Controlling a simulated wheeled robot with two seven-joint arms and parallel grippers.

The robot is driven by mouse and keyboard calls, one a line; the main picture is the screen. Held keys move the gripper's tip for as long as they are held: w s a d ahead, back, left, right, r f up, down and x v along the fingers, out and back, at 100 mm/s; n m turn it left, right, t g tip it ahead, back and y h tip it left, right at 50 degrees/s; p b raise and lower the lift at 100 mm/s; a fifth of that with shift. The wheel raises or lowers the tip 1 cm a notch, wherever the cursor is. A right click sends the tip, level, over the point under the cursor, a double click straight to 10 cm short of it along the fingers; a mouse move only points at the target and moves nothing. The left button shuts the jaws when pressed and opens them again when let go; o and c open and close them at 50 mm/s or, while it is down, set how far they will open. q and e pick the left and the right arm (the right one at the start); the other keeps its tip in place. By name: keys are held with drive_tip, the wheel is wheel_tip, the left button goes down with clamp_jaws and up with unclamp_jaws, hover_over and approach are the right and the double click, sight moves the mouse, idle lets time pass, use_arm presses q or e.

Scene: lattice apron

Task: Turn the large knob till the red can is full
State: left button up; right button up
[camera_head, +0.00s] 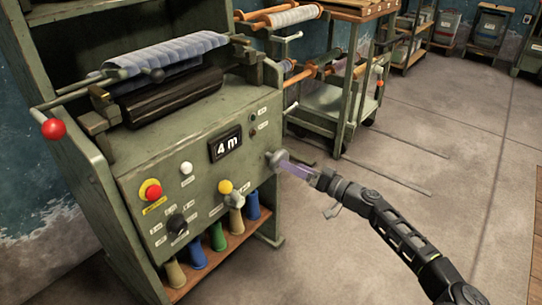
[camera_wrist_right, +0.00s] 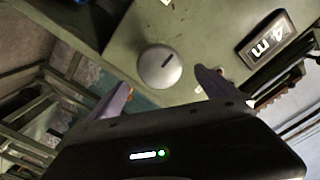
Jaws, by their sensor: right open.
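A round grey knob (camera_head: 277,159) sits on the right part of the green machine's front panel. The same knob (camera_wrist_right: 160,67), with a dark slot mark, shows in the wrist view. My right gripper (camera_head: 291,167) is open just in front of it. In the wrist view its two purple fingers stand apart, one on each side of the knob, with visible gaps. A display (camera_head: 226,145) reads "4 m"; it also shows in the wrist view (camera_wrist_right: 268,39). I see no red can. My left gripper is not in view.
Several beige, blue and green cones (camera_head: 218,237) stand on the shelf below. A cart (camera_head: 335,100) stands behind; open floor lies right.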

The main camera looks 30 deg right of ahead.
sight(277, 158)
drive_tip(key=b+x, duration=0.1)
drive_tip(key=x, duration=0.6)
drive_tip(key=shift+w+a, duration=0.1)
drive_tip(key=shift+w, duration=0.3)
drive_tip(key=c, duration=1.4)
